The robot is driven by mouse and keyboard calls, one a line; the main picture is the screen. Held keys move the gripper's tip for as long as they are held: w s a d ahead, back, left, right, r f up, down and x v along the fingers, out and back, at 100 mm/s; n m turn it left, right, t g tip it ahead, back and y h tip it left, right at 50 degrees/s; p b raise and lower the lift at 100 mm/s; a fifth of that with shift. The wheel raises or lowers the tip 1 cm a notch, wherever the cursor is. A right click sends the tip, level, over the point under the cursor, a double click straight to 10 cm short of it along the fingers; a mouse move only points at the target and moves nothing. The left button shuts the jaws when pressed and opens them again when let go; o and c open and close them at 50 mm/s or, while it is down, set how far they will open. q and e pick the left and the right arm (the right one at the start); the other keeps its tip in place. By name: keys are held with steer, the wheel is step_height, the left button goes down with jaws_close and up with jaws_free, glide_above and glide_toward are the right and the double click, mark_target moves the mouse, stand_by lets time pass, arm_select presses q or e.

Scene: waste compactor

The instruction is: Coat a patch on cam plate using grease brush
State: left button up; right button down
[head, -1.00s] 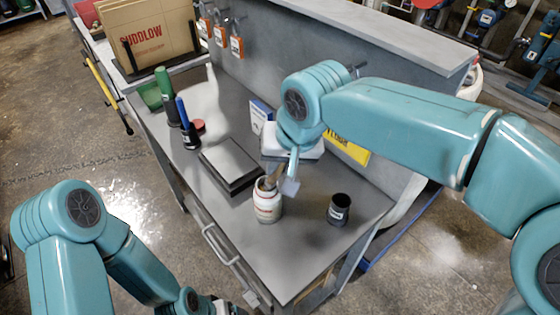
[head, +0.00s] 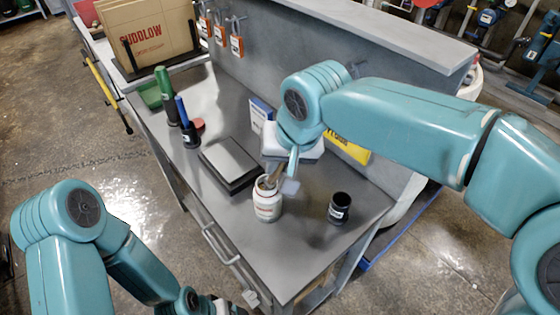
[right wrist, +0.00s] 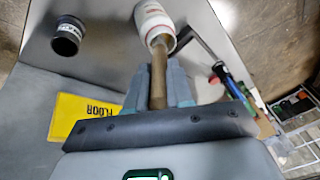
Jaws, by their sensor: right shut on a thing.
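My right gripper (head: 284,180) is shut on the brown handle of the grease brush (right wrist: 158,75). The brush stands tilted with its lower end inside the mouth of a white jar (head: 267,203), so its bristles are hidden. The jar (right wrist: 153,20) also shows beyond the fingers in the right wrist view. A flat grey metal plate on a dark base, which looks like the cam plate (head: 230,158), lies on the bench just left of the jar. My left gripper (head: 228,307) is partly cut off at the bottom edge, and its jaws are unclear.
A black cup (head: 339,208) stands right of the jar. A blue-handled tool in a dark holder (head: 190,138) and a green-topped tool (head: 165,90) stand at the left. A yellow sign (head: 349,148) is partly behind my right arm. The bench front is clear.

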step_height(320, 180, up, 6)
steer(key=p, duration=0.5)
steer(key=shift+f, duration=0.15)
steer(key=shift+r+p, duration=0.6)
steer(key=shift+r, duration=0.1)
steer(key=shift+f, duration=0.1)
